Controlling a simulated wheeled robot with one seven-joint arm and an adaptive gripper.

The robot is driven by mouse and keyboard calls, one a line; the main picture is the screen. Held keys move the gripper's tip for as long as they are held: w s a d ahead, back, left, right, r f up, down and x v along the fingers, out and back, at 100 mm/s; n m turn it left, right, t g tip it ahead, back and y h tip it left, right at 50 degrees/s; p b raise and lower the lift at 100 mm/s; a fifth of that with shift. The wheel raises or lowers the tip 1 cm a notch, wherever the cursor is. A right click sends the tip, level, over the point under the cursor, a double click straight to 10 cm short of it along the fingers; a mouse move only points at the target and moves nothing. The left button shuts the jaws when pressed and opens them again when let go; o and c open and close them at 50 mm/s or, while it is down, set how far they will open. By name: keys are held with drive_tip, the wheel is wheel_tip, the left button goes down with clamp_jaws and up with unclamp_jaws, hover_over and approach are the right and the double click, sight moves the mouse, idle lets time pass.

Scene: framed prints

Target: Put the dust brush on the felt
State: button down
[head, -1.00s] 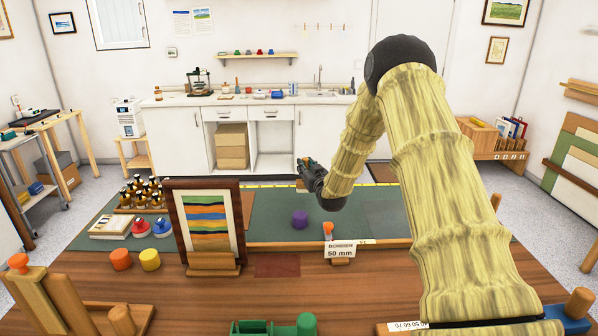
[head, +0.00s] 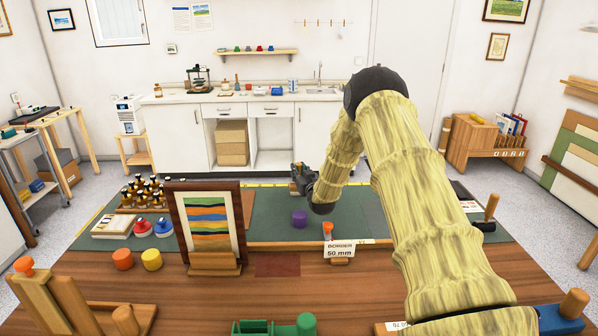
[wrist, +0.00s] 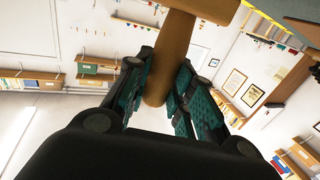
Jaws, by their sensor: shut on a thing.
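My gripper (head: 298,180) is above the far part of the green mat, its fingers pointing away from me. In the wrist view my gripper (wrist: 158,85) is shut on a wooden handle that widens into a pale wooden block at the top; I take this to be the dust brush (wrist: 172,50). Its bristles do not show, and I cannot make it out in the head view. A flat dark red patch, likely the felt (head: 277,264), lies bare on the wooden table in front of the mat, nearer to me than my gripper.
A framed striped print (head: 208,225) stands upright left of the patch. A purple cylinder (head: 299,218) stands on the green mat (head: 265,205). A "BORDER 50 mm" sign (head: 339,250) with an orange-topped piece is right of the patch. Orange and yellow cylinders (head: 151,260) stand left.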

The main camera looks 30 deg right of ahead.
drive_tip(key=shift+f, duration=0.15)
drive_tip(key=c, duration=1.2)
unclamp_jaws()
drive_tip(key=shift+c, duration=0.2)
drive_tip(key=shift+r, duration=0.2)
drive_tip(key=shift+s+f, duration=0.1)
drive_tip(key=shift+s, duration=0.1)
drive_tip(key=b+v, duration=0.2)
drive_tip(key=v, duration=0.9)
drive_tip(key=shift+s, duration=0.3)
